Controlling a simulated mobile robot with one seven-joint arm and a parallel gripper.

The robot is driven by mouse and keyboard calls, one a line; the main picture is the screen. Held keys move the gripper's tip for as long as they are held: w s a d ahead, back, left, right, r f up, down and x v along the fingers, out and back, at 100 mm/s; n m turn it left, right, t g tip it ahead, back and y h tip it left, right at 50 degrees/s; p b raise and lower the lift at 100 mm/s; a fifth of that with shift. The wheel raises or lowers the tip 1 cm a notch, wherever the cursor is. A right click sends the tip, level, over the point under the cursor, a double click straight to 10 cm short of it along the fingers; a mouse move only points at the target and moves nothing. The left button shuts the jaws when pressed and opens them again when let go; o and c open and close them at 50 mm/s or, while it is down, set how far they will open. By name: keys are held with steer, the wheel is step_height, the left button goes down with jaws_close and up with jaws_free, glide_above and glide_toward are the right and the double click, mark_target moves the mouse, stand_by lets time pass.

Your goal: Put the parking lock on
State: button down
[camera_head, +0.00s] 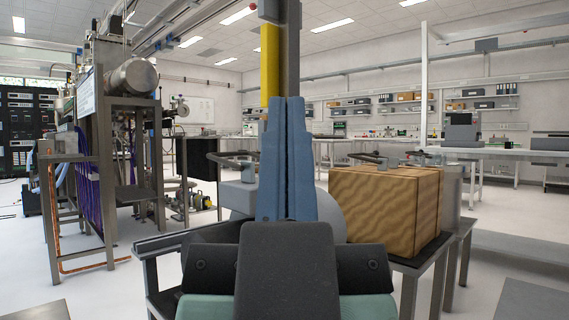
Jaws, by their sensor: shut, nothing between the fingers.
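My gripper (287,104) is in the middle of the view, seen from behind. Its two blue-grey fingers are together and reach upward in the picture from a dark body at the bottom edge. Nothing shows between them. An upright post with a yellow strip (270,65) and a dark grey side (292,50) rises behind the fingertips. The fingers hide its lower part, and I cannot tell whether they touch it. I cannot make out a parking lock. Grey rounded parts (240,195) show behind the fingers on both sides, partly hidden.
A brown box (385,212) stands on a dark-topped metal table (440,250) to the right. A vacuum apparatus on a metal frame (105,170) stands at the left. Benches and shelves line the back. White floor (90,290) is open at the lower left.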

step_height(320, 180, up, 63)
steer(key=p, duration=6.1)
